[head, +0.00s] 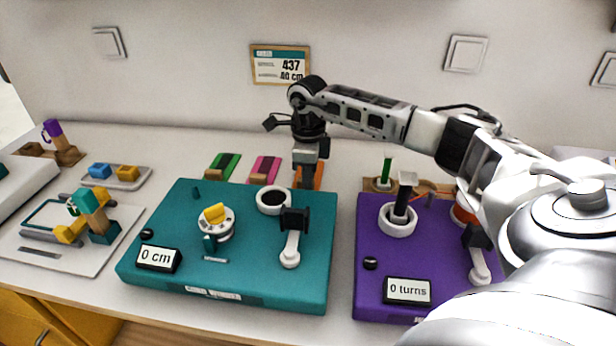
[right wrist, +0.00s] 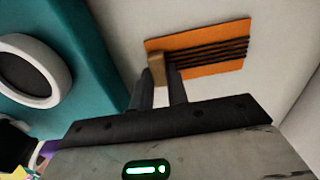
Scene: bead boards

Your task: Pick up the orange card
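The orange card (right wrist: 213,65) shows in the right wrist view, with several dark ridges across it and a small wooden block (right wrist: 156,63) at one end. It seems to lie flat on the pale table. In the head view a sliver of the card (head: 319,178) shows beside my right gripper (head: 305,184), which hides the rest. My right gripper points down, its two dark fingers (right wrist: 161,77) at either side of the wooden block. The gap between them is narrow. I cannot tell whether they press on the block. My left gripper is not in view.
A teal board (head: 255,238) with knobs lies just in front; its raised ring (right wrist: 28,75) is near the wrist. A purple board (head: 370,240) stands to the right. Green (head: 225,163) and pink (head: 266,165) cards lie left of the orange one. The wall is behind.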

